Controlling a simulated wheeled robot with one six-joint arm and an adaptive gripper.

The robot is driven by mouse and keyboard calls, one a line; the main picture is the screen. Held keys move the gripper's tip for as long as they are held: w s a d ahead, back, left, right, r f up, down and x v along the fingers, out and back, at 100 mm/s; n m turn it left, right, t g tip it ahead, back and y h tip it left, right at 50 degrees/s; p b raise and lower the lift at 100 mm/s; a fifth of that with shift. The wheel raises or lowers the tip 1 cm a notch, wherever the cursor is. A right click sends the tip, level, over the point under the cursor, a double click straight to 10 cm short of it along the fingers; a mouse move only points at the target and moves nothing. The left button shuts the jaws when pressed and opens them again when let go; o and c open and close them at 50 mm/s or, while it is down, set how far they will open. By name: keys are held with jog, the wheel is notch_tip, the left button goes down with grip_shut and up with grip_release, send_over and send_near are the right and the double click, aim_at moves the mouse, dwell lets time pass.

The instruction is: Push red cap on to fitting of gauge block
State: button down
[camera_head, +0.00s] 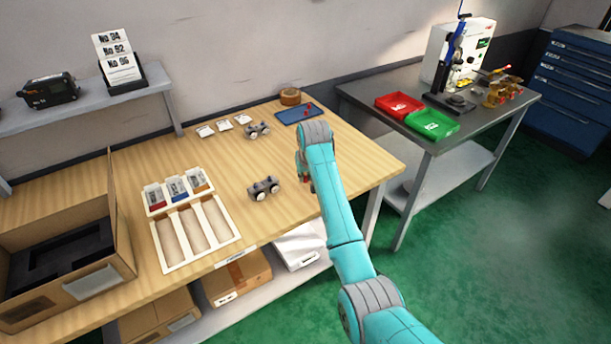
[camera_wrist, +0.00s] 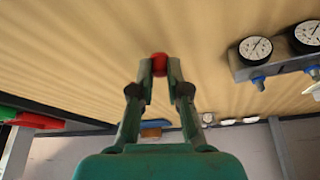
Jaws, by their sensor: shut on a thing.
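My gripper (camera_wrist: 160,72) is shut on a small red cap (camera_wrist: 159,62), held between its fingertips above the wooden table. In the head view my arm mostly hides the gripper and the cap. A grey gauge block (camera_wrist: 270,58) with two round white dials lies to the right of the fingertips in the wrist view, apart from the cap. Blue parts stick out of its side facing the wall. In the head view one gauge block (camera_head: 263,188) sits mid-table, left of my arm. Another gauge block (camera_head: 257,130) sits farther back.
A blue tray (camera_head: 288,117) with red pieces lies at the back right of the table (camera_head: 345,150). White labels (camera_head: 224,125) and a brown roll (camera_head: 290,96) are nearby. A cream tray (camera_head: 175,262) and a cardboard box (camera_head: 120,268) stand left. A side table holds red and green bins (camera_head: 432,123).

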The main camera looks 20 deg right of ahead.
jog(key=shift+r, duration=0.15)
jog(key=shift+r, duration=1.85)
